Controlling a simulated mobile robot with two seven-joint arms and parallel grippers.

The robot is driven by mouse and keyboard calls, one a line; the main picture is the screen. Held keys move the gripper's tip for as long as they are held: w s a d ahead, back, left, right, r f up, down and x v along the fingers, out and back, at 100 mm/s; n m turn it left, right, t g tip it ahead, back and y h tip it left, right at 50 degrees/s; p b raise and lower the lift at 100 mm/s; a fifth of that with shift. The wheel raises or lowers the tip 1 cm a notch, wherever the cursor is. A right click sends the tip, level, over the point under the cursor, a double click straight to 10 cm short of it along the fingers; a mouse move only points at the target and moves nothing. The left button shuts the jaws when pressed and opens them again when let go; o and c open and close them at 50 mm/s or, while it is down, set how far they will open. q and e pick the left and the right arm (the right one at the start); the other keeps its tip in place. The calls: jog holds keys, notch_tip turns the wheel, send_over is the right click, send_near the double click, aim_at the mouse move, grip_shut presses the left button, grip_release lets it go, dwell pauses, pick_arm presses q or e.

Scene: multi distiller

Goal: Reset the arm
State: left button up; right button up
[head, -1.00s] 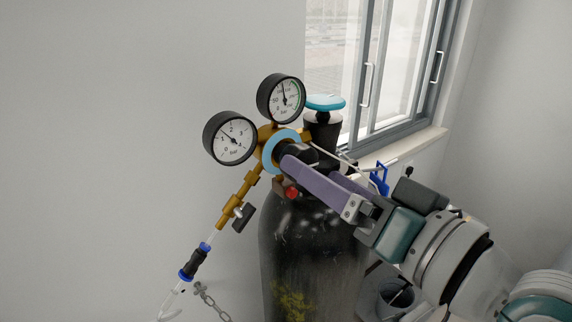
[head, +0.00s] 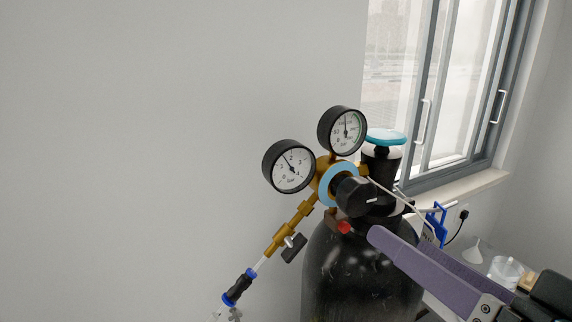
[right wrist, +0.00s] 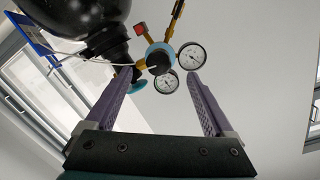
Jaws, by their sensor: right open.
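My right gripper (head: 385,240) comes in from the lower right in the head view, with its purple fingers pointing at the gas regulator. In the right wrist view the gripper (right wrist: 158,78) has its two fingers wide apart with nothing between them. The brass regulator (head: 322,185) has a black knob (head: 358,197), two round gauges and a pale blue ring. It sits on a black gas cylinder (head: 345,270) with a blue-topped valve (head: 385,137). In the wrist view the regulator knob (right wrist: 159,62) lies beyond the fingertips, apart from them. My left gripper is out of view.
A window (head: 450,90) with a sill is behind the cylinder at right. A blue frame (head: 436,220), a white funnel (head: 473,252) and a clear container (head: 506,268) stand at lower right. A hose fitting (head: 240,287) hangs below the regulator. The wall side at left is clear.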

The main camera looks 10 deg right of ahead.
jog(key=s+a+f+n+g+h, duration=0.2)
jog(key=s+f+n+g, duration=0.2)
jog(key=s+f+g, duration=0.35)
jog(key=s+d+f+g+h+p, duration=0.1)
jog(key=s+d+g+h, duration=0.3)
jog(key=s, duration=0.5)
notch_tip(320, 180, up, 20)
jog(key=d+g+y+p, duration=0.1)
jog(key=p, duration=1.9)
jog(key=shift+w+n, duration=0.15)
jog(key=shift+n, duration=0.15)
jog(key=shift+f, duration=0.1)
